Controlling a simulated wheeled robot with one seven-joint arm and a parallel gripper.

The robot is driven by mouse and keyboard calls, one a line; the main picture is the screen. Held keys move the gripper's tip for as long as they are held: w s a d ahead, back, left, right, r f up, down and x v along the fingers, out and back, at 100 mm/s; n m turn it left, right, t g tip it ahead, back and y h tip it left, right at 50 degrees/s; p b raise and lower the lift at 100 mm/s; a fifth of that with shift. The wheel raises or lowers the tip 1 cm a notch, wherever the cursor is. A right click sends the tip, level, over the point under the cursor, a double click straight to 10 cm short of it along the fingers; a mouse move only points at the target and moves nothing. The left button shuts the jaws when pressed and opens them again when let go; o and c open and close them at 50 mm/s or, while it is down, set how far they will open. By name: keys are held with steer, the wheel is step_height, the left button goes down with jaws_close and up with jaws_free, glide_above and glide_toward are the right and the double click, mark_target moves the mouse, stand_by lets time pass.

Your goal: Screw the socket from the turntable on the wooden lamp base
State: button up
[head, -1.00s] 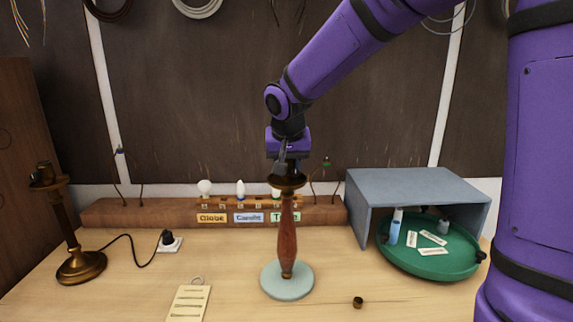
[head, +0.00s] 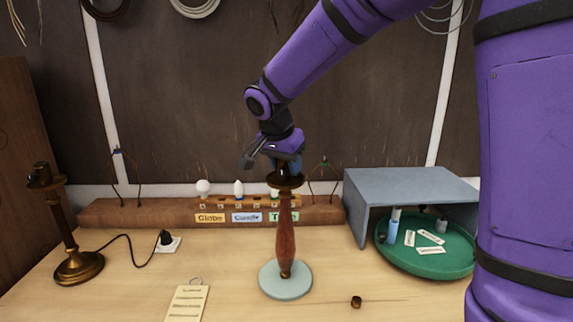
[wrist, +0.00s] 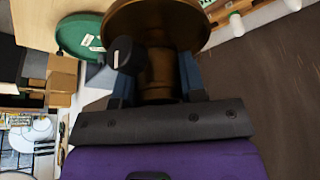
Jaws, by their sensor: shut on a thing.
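The wooden lamp base (head: 285,238) stands upright on a pale round disc (head: 286,281), with a wide brass dish (head: 285,183) at its top. My gripper (head: 286,172) is at the top of the lamp, just above the dish. In the wrist view, its blue fingers (wrist: 157,85) are shut on the brass socket (wrist: 159,72), which has a dark round knob (wrist: 126,55) on its side. The socket is against the dish; its thread is hidden. The green turntable (head: 450,264) is at the right, partly under a grey cover.
The grey cover (head: 415,183) stands right of the lamp. A bulb rack (head: 150,213) runs along the back. A brass lamp (head: 78,266) with a cord stands left. A small brass piece (head: 356,301) and a card (head: 187,304) lie in front.

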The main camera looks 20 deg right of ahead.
steer(key=o, duration=0.9)
steer(key=shift+o, duration=0.2)
steer(key=v, duration=1.1)
steer(key=s+d+f+n+t+y, duration=0.1)
steer(key=s+d+n, duration=0.2)
steer(key=s, duration=0.6)
steer(key=s+d+f+n+t+y, duration=0.1)
steer(key=s+d+f+n, duration=0.1)
steer(key=s, duration=0.7)
steer(key=s+d+f+n+y, duration=0.1)
steer(key=s+d+n, duration=0.4)
steer(key=s, duration=0.4)
steer(key=shift+f+n+t+y, duration=0.3)
steer(key=shift+t, duration=0.1)
